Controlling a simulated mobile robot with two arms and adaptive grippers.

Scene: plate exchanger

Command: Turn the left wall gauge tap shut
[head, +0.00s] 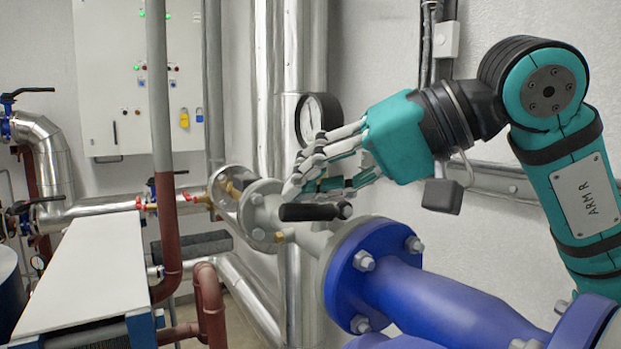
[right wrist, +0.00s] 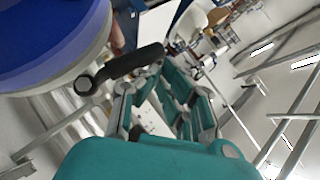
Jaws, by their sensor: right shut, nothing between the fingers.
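A round gauge (head: 318,118) with a black rim is on the wall side in the head view, partly hidden by my right gripper's fingers. A black tap handle (head: 309,212) lies roughly level in front of the pipework, just below the fingertips. The same kind of black handle shows in the right wrist view (right wrist: 135,64), close to the fingers. My right gripper (head: 300,182) is shut and empty, pointing left and down just above the handle. Its fingers also show in the right wrist view (right wrist: 165,90). I cannot tell whether they touch the handle. My left gripper is out of view.
A large blue flanged pipe (head: 438,291) fills the lower right, close under my right arm. A grey flange (head: 262,213) stands just left of the handle. Thick silver pipes (head: 288,60) rise behind. A white cabinet (head: 103,75) hangs on the left wall.

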